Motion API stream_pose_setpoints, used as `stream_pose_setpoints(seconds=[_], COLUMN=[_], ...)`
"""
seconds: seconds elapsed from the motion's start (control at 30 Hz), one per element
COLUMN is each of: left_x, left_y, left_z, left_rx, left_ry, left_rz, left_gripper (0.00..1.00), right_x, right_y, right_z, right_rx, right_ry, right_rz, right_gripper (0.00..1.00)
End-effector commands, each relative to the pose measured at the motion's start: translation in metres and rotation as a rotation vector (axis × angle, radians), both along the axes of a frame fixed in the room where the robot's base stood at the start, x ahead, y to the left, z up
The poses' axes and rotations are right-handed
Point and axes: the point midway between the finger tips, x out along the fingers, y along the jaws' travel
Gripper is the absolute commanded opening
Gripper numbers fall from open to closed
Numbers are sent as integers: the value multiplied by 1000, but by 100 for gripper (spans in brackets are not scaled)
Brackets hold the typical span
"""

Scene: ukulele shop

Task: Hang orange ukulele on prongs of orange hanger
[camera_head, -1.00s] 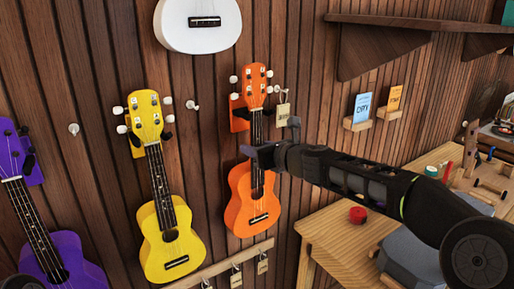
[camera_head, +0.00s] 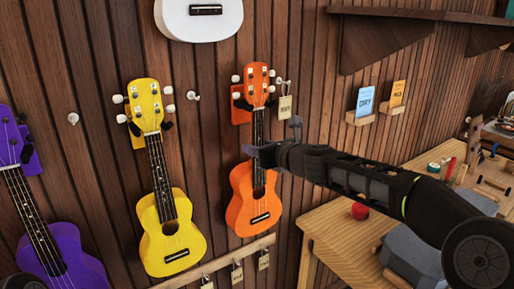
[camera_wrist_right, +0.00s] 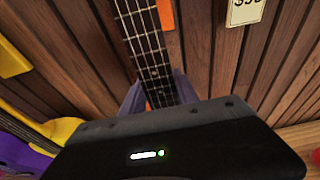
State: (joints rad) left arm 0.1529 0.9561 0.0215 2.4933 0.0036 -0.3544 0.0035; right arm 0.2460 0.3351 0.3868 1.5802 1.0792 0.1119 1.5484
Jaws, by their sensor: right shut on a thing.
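The orange ukulele (camera_head: 254,196) is upright against the wood wall, right of the yellow one. Its headstock (camera_head: 257,84) is in front of the orange hanger (camera_head: 240,110), whose plate shows left of the neck. Whether the neck rests on the prongs is hard to tell. My right gripper (camera_head: 262,153) is shut on the ukulele's neck just above the body. In the right wrist view the neck with its strings (camera_wrist_right: 148,50) runs up between the fingers (camera_wrist_right: 155,100). My left gripper is not in view.
A yellow ukulele (camera_head: 168,235) and a purple ukulele (camera_head: 62,262) hang at the left, a white one (camera_head: 200,22) above. A price tag (camera_head: 285,106) hangs right of the headstock. A wooden workbench (camera_head: 345,245) stands at the lower right, below shelves (camera_head: 400,12).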

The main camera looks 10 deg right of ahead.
Motion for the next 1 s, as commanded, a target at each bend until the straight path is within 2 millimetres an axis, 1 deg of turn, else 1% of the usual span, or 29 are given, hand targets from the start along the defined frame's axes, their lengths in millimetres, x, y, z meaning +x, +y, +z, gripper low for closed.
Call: stream_pose_setpoints(seconds=[0.23,0.27,0.57,1.0], left_x=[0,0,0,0], left_y=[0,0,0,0], left_z=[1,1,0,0], left_rx=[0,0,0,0], left_ry=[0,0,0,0], left_rz=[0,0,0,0], left_gripper=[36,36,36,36], right_x=[0,0,0,0], right_y=[1,1,0,0], right_z=[2,2,1,-1], right_rx=[-1,-1,-1,-1], right_ry=[-2,-2,0,2], right_rz=[1,1,1,1], right_gripper=[0,37,62,62])
